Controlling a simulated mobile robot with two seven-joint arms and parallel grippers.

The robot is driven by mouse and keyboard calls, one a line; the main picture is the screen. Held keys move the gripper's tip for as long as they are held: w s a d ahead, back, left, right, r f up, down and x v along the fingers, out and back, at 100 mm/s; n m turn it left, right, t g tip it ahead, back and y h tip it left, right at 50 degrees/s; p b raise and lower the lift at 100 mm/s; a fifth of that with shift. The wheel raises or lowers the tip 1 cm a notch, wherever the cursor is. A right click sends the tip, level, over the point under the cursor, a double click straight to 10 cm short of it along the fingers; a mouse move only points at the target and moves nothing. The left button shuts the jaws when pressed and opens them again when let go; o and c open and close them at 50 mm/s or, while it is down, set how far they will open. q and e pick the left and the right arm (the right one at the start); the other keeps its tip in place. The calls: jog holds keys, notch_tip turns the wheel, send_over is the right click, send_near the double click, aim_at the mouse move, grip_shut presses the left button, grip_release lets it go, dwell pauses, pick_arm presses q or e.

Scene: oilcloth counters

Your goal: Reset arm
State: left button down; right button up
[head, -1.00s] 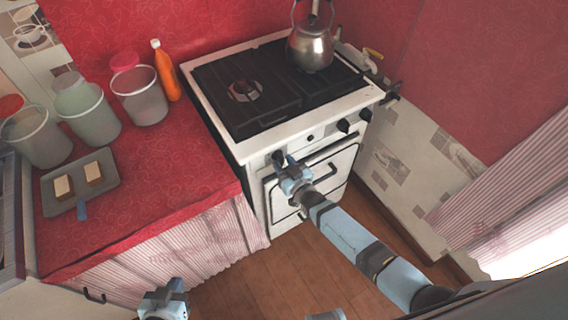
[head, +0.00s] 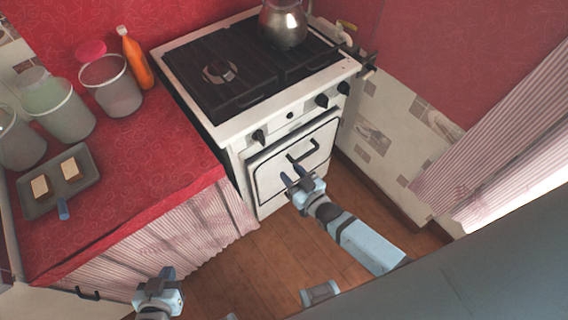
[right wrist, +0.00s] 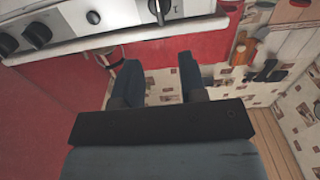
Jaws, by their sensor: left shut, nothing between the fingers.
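My right gripper (head: 293,172) is in front of the white stove's oven door, below the row of knobs. In the right wrist view its two fingers (right wrist: 160,78) are spread apart with nothing between them. My left gripper (head: 158,280) is low in the head view, in front of the striped curtain under the red counter. It is shut and empty. The stove (head: 285,135) has dark knobs, and its oven door (head: 296,160) is closed. I cannot tell whether the right fingers touch the door handle (head: 303,150).
A metal kettle (head: 284,24) stands on the stove top. The red counter (head: 130,190) holds an orange bottle (head: 135,58), several tubs and a grey tray (head: 88,180) with two pale blocks. Wooden floor (head: 240,270) lies open between the counter and my right arm.

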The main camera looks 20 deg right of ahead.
jog(key=shift+s, duration=0.2)
dwell(0.5)
jog(key=s+d+r+m+g+h, duration=0.15)
jog(key=s+d+r+g, duration=0.25)
jog(key=s+r+g, duration=0.55)
jog(key=s+d+r+g+h, duration=0.35)
jog(key=s+r, duration=0.25)
jog(key=s, duration=0.6)
jog(key=w+a+f+n+t+y+p, duration=0.1)
jog(key=w+a+f+t+y+p, duration=0.2)
jog(key=w+a+f+t+p, duration=0.2)
jog(key=shift+w+a+f+t+p, duration=0.4)
jog(key=shift+a+t+p, duration=0.35)
jog(key=shift+p, duration=0.6)
jog(key=shift+s, duration=0.1)
